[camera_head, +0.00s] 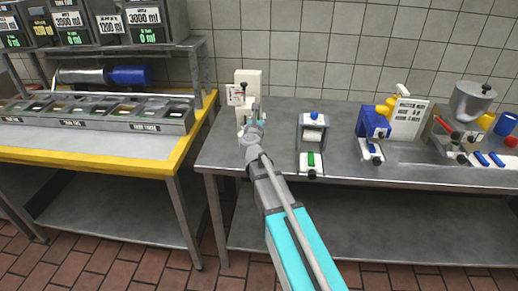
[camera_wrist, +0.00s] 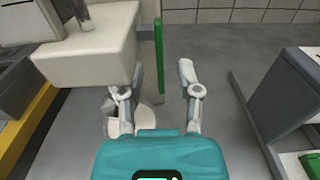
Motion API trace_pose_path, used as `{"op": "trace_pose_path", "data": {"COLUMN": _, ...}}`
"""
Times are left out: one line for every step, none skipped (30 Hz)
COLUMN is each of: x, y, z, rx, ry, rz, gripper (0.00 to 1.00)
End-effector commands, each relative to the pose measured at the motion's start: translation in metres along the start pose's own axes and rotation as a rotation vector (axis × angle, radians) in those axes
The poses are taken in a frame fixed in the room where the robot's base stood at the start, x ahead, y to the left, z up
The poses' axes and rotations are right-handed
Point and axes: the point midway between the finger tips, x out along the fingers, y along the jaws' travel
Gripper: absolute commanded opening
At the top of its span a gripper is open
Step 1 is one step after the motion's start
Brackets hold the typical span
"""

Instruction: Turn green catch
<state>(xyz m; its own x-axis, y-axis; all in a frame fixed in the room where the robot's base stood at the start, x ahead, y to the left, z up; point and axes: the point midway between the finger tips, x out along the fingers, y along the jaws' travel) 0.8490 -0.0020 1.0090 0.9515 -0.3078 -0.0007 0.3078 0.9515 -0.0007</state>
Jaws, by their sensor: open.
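A green upright bar (camera_wrist: 158,58), which looks like the green catch, runs along the right side of a cream-white machine (camera_wrist: 100,48). In the wrist view my gripper (camera_wrist: 162,72) is open, with one finger on each side of the bar's lower part. I cannot tell whether either finger touches it. In the head view my gripper (camera_head: 254,112) is in front of the same white machine (camera_head: 247,80) and hides its lower part. I cannot make out the bar clearly there.
A white round cup or bowl (camera_wrist: 148,117) sits below the machine, partly behind my left finger. A grey machine with a green block (camera_head: 311,159) stands to the right, with bare table between. A yellow-edged counter (camera_head: 180,150) is on the left.

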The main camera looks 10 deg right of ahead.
Motion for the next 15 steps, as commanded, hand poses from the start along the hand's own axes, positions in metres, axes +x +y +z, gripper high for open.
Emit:
{"op": "trace_pose_path", "data": {"x": -0.010, "y": -0.001, "z": 0.000, "rx": 0.000, "ry": 0.000, "rz": 0.001, "gripper": 0.44}}
{"op": "trace_pose_path", "data": {"x": -0.015, "y": -0.001, "z": 0.000, "rx": 0.000, "ry": 0.000, "rz": 0.001, "gripper": 0.44}}
{"op": "trace_pose_path", "data": {"x": -0.020, "y": -0.001, "z": 0.000, "rx": 0.000, "ry": 0.000, "rz": 0.001, "gripper": 0.44}}
{"op": "trace_pose_path", "data": {"x": -0.024, "y": -0.001, "z": 0.000, "rx": 0.000, "ry": 0.000, "rz": 0.000, "gripper": 0.44}}
{"op": "trace_pose_path", "data": {"x": -0.028, "y": -0.001, "z": 0.000, "rx": 0.000, "ry": 0.000, "rz": 0.000, "gripper": 0.44}}
{"op": "trace_pose_path", "data": {"x": -0.034, "y": -0.001, "z": 0.000, "rx": 0.000, "ry": -0.001, "rz": 0.000, "gripper": 0.44}}
{"op": "trace_pose_path", "data": {"x": -0.038, "y": -0.001, "z": 0.000, "rx": 0.000, "ry": -0.001, "rz": 0.000, "gripper": 0.44}}
{"op": "trace_pose_path", "data": {"x": -0.042, "y": -0.001, "z": 0.000, "rx": 0.000, "ry": -0.001, "rz": 0.001, "gripper": 0.44}}
{"op": "trace_pose_path", "data": {"x": -0.048, "y": -0.001, "z": 0.000, "rx": 0.000, "ry": -0.001, "rz": 0.001, "gripper": 0.44}}
{"op": "trace_pose_path", "data": {"x": -0.052, "y": -0.001, "z": 0.000, "rx": 0.000, "ry": -0.001, "rz": 0.001, "gripper": 0.44}}
{"op": "trace_pose_path", "data": {"x": -0.056, "y": -0.001, "z": 0.000, "rx": 0.000, "ry": -0.001, "rz": 0.001, "gripper": 0.44}}
{"op": "trace_pose_path", "data": {"x": -0.062, "y": -0.001, "z": 0.000, "rx": 0.000, "ry": -0.001, "rz": 0.001, "gripper": 0.44}}
{"op": "trace_pose_path", "data": {"x": -0.066, "y": -0.001, "z": 0.000, "rx": 0.000, "ry": -0.001, "rz": 0.000, "gripper": 0.44}}
{"op": "trace_pose_path", "data": {"x": -0.070, "y": -0.001, "z": 0.000, "rx": 0.000, "ry": -0.001, "rz": 0.000, "gripper": 0.44}}
{"op": "trace_pose_path", "data": {"x": -0.076, "y": -0.001, "z": 0.000, "rx": 0.000, "ry": -0.001, "rz": 0.000, "gripper": 0.44}}
